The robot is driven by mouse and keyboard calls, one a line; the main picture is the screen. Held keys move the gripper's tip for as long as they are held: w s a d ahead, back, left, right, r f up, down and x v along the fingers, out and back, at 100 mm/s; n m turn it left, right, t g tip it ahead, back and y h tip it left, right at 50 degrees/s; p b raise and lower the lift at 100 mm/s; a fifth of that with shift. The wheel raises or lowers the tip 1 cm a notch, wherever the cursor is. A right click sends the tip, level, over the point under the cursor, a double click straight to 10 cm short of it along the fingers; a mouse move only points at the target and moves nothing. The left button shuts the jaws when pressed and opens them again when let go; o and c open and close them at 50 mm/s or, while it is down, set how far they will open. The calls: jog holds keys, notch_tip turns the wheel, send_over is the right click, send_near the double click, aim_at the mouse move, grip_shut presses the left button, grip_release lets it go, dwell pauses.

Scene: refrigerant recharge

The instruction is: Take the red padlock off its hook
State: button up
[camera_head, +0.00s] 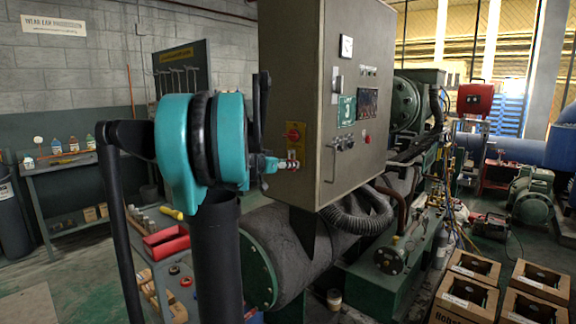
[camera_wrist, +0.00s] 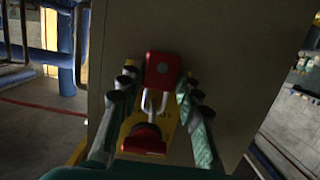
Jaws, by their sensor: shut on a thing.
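The red padlock (camera_wrist: 163,68) shows in the wrist view against the grey cabinet face, its body between the two fingertips. Its pale shackle (camera_wrist: 155,100) runs from the body towards the red rotary handle (camera_wrist: 144,139) on a yellow plate (camera_wrist: 182,144). My gripper (camera_wrist: 157,78) is shut on the padlock body. The padlock is mostly hidden there. The hook cannot be made out clearly.
The grey control cabinet (camera_head: 322,100) stands over a large dark cylindrical vessel (camera_head: 300,245). A workbench with a red tray (camera_head: 166,243) is at left. A tool board (camera_head: 182,72) is behind.

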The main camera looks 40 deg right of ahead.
jog(key=shift+r, duration=0.85)
jog(key=shift+a, duration=0.15)
jog(key=f+v, duration=0.1)
jog(key=v, duration=0.7)
jog(key=shift+a+f, duration=0.2)
jog(key=shift+f, duration=0.1)
dwell(0.4)
